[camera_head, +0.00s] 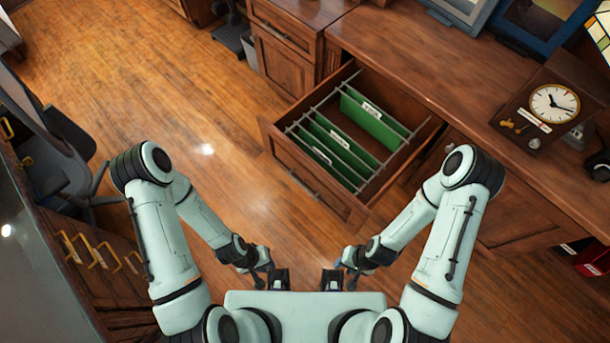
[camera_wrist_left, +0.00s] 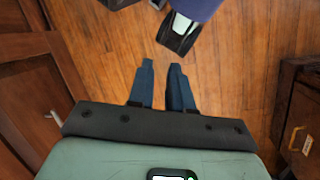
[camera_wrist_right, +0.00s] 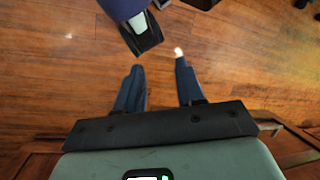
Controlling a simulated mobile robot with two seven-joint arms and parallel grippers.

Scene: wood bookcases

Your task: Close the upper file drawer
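The upper file drawer (camera_head: 318,181) is pulled out of the wooden desk in the head view. Metal rails cross its top, and green hanging folders (camera_head: 372,122) with white labels hang inside. Its wooden front panel faces the lower left. My left gripper (camera_head: 278,279) and right gripper (camera_head: 332,280) are close together in front of my body, below the drawer in the picture and apart from it. The left wrist view shows the left fingers (camera_wrist_left: 162,72) with a narrow gap and nothing between them. The right wrist view shows the right fingers (camera_wrist_right: 158,68) spread wider and empty.
The desk top (camera_head: 430,65) holds a wooden clock (camera_head: 550,104) at the right. A closed cabinet (camera_head: 283,55) stands beyond the drawer. An office chair (camera_head: 55,160) and a cabinet with brass handles (camera_head: 95,255) are at the left. The wood floor (camera_head: 185,90) left of the drawer is clear.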

